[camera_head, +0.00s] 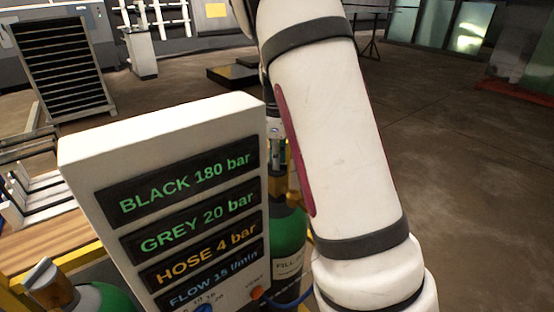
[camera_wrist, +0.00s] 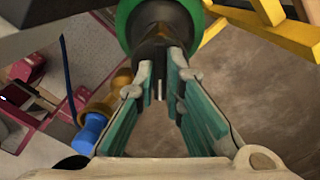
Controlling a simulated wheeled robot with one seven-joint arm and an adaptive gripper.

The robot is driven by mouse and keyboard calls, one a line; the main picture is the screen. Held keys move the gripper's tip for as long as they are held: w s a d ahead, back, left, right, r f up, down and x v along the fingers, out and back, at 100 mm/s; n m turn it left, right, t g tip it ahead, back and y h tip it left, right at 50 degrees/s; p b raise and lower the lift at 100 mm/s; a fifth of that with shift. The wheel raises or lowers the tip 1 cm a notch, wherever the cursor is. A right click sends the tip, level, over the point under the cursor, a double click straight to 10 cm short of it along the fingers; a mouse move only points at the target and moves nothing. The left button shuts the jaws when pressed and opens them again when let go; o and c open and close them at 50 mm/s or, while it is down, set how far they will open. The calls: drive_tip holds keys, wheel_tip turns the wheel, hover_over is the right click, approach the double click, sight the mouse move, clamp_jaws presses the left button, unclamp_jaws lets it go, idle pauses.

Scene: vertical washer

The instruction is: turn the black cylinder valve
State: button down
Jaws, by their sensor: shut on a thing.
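The black cylinder (camera_head: 287,238) stands behind the display box, with a green shoulder and a pale label; my arm hides part of it. In the wrist view its green top (camera_wrist: 127,22) surrounds a dark valve (camera_wrist: 160,42). My gripper (camera_wrist: 161,84) has its teal-lined fingers on either side of the dark valve's near end, closed on it. In the head view my arm covers most of the gripper and valve. Another green-topped cylinder (camera_head: 108,300) with a grey valve (camera_head: 48,285) stands at the lower left.
The white display box (camera_head: 165,120) reads BLACK 180 bar, GREY 20 bar, HOSE 4 bar and FLOW 15 l/min. A brass fitting with a blue part (camera_wrist: 90,132) is left of my fingers. A yellow rail (camera_wrist: 272,10) runs at the upper right. The floor at right (camera_head: 470,190) is clear.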

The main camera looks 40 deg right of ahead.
drive_tip(key=c, duration=1.7)
unclamp_jaws()
drive_tip(key=shift+r, duration=0.1)
wheel_tip(320, 180, up, 12)
drive_tip(key=shift+f, duration=0.1)
